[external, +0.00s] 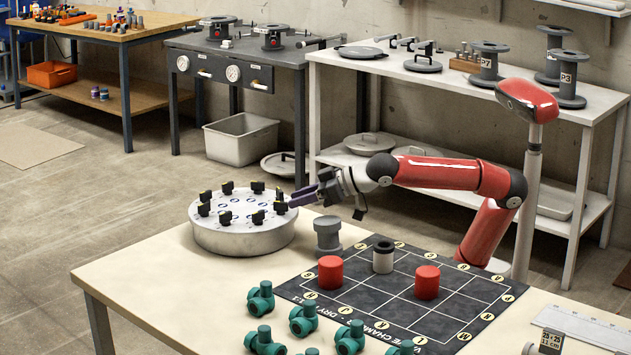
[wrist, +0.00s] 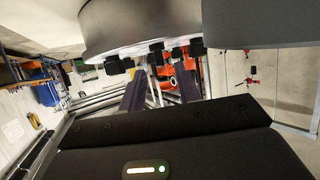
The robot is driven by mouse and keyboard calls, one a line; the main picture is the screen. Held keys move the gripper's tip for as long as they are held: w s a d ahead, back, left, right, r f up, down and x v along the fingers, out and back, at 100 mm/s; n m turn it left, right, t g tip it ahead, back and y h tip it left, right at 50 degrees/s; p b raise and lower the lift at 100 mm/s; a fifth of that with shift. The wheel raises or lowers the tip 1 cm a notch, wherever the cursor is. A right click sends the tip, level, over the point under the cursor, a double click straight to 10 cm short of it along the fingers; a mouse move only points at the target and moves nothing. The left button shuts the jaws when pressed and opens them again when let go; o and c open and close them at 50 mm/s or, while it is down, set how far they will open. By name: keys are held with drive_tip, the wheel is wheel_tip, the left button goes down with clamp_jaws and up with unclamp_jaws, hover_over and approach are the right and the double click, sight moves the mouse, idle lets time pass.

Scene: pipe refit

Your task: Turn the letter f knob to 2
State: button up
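A round grey drum (external: 240,237) stands on the near table, with a ring of black knobs on its pale top. The letters and numbers by the knobs are too small to read, so I cannot tell which is knob f. My gripper (external: 307,192) is at the drum's right side, its purple fingers pointing left toward the right-hand knobs (external: 280,207). In the wrist view the drum (wrist: 150,28) appears at the top, with several knobs (wrist: 157,53) beyond the fingertips. There my gripper (wrist: 160,85) shows two separated fingers, with nothing visibly held. Contact with a knob cannot be told.
A grey spool (external: 327,235) stands right of the drum, below my gripper. Several green valves (external: 303,320) stand in front. The table's left part is clear.

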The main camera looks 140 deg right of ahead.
drive_tip(key=v, duration=0.4)
